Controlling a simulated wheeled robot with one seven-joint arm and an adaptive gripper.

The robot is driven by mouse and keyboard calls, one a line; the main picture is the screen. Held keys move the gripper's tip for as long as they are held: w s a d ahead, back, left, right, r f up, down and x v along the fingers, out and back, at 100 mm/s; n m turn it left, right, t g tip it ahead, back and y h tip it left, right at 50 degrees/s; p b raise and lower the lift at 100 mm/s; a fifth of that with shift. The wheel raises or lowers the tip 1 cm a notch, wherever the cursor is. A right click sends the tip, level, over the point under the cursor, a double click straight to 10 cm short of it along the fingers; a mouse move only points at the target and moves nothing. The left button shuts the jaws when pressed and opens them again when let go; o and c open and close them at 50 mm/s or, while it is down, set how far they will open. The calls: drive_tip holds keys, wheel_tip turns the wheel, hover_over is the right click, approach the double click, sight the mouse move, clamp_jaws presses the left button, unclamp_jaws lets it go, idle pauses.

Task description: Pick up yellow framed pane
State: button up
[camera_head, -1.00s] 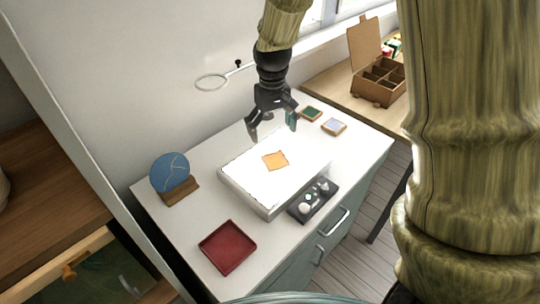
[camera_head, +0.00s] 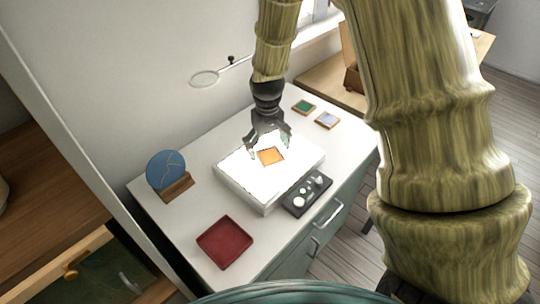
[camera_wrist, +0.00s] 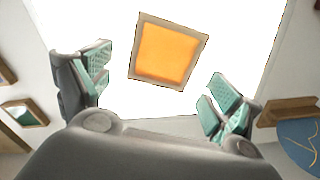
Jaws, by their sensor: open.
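The yellow framed pane (camera_head: 271,156) is a small orange-yellow square in a thin brown frame. It lies flat on the bright white top of a light box (camera_head: 240,178). My gripper (camera_head: 268,150) is open above the light box, close to the pane. In the wrist view the pane (camera_wrist: 168,51) lies ahead of the gripper (camera_wrist: 160,92), slightly turned, between the lines of the two spread teal-padded fingers. Nothing is between the fingers. Touch with the pane does not show.
A red tray (camera_head: 225,242) is at the front left, a blue disc on a wooden stand (camera_head: 168,172) at left. Green (camera_head: 304,107) and lilac (camera_head: 327,120) framed panes lie behind right. A ring on an arm (camera_head: 205,78) juts from the wall.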

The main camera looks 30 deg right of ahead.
drive_tip(key=shift+f, duration=0.6)
drive_tip(key=c, duration=1.2)
drive_tip(key=shift+r, duration=0.1)
drive_tip(key=shift+c, duration=0.2)
